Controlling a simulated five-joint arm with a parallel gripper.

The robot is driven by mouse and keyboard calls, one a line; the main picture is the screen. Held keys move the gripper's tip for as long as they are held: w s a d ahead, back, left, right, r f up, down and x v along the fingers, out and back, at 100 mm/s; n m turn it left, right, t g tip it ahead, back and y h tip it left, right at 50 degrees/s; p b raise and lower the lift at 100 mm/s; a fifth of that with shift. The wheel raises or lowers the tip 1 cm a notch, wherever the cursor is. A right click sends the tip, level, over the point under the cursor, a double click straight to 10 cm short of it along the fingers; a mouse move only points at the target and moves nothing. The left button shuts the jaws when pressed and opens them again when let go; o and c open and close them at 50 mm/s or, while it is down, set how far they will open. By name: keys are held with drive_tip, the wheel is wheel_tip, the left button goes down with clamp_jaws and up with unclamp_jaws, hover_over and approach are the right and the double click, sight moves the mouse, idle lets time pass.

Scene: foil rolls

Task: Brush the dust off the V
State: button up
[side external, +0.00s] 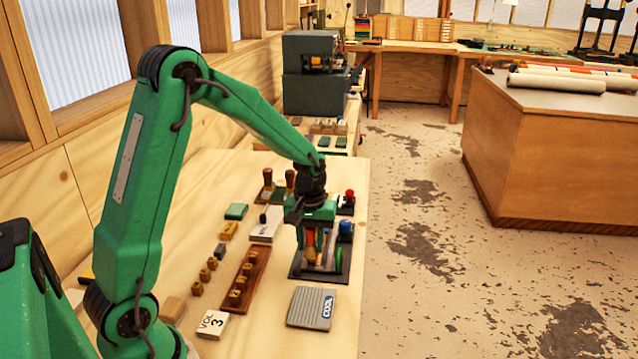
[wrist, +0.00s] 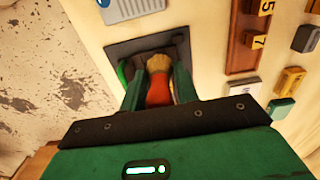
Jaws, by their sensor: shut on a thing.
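My gripper (side external: 312,250) points down over a dark tray (side external: 296,274). It is shut on an orange-red piece with a tan end (wrist: 158,92), seen between the green fingers in the wrist view; it may be a brush, but the fingers hide its sides. The same piece shows as a small orange patch (side external: 310,240) in the side view. A white block lettered "VOL 3" (side external: 212,324) lies at the front left, clear of my gripper; its V is readable. Small brass blocks stand on a wooden rack (side external: 254,262) left of the tray. I cannot make out a V or dust on them.
A grey "COOL" pad (side external: 311,307) lies in front of the tray. A blue-topped jar (side external: 345,230) and a red-knobbed thing (side external: 349,195) stand near the bench's right edge. Wooden-handled stamps (side external: 267,185) and a green block (side external: 236,212) are behind.

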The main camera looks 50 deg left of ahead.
drive_tip(key=shift+f, duration=0.5)
drive_tip(key=shift+w+a+f, duration=0.25)
drive_tip(key=shift+w+f, duration=0.05)
drive_tip(key=shift+f, duration=0.35)
drive_tip(key=shift+w+a, duration=1.2)
drive_tip(key=shift+s+d, duration=1.35)
drive_tip(key=shift+s+d+r, duration=0.15)
drive_tip(key=shift+r, duration=3.9)
